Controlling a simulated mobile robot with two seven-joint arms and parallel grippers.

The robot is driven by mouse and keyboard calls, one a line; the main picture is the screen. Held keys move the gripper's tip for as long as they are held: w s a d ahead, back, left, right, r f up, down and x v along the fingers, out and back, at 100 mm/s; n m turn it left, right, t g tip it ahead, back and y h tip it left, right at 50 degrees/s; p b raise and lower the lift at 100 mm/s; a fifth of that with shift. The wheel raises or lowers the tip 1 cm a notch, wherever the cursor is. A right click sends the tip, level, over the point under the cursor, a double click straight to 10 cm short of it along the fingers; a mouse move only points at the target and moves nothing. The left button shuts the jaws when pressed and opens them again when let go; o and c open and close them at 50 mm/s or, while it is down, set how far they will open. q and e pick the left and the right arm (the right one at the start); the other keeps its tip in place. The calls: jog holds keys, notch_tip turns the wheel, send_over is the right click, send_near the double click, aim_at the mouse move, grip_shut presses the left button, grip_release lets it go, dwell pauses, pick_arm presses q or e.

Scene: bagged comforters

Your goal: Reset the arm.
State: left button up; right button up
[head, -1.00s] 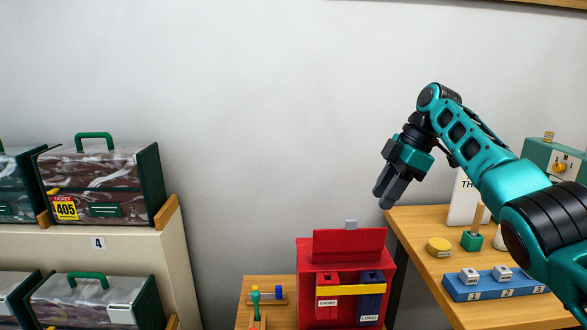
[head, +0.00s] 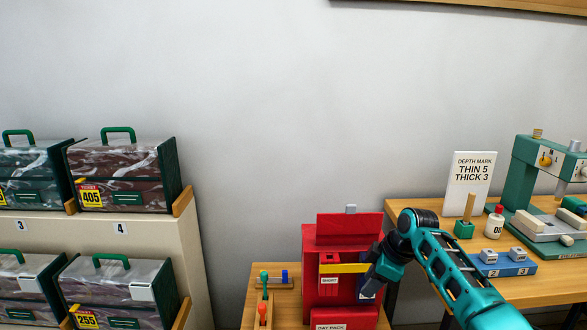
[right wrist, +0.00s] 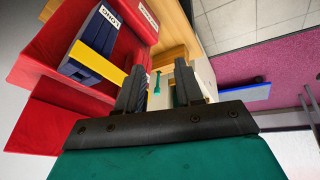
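My right arm is teal and black and enters the head view from the lower right. Its gripper (head: 369,287) is in front of the right side of the red box (head: 313,240), partly covering the blue holder there. In the right wrist view the two dark fingers of this gripper (right wrist: 158,85) stand apart with nothing between them. The red box (right wrist: 50,125) and the blue holder (right wrist: 87,60) labelled LONG lie to the left of the fingers there. Whether the gripper touches the box cannot be told. My left gripper is not in view.
Bagged comforters (head: 122,178) with green handles stand on a shelf (head: 160,224) at left. At right, a wooden table (head: 405,214) holds a sign (head: 468,185), a blue numbered block (head: 500,265) and a teal machine (head: 525,175). Open wall space lies above the red box.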

jog(key=s+a+f+m+t, duration=0.1)
jog(key=s+f+m+t, duration=0.4)
jog(key=s+f, duration=1.1)
jog(key=s+r+m+t+h, duration=0.1)
jog(key=s+m, duration=0.5)
jog(key=s, duration=1)
jog(key=shift+s+d+r+t, duration=0.15)
jog(key=shift+s+d+t, duration=0.25)
jog(key=shift+t, duration=0.4)
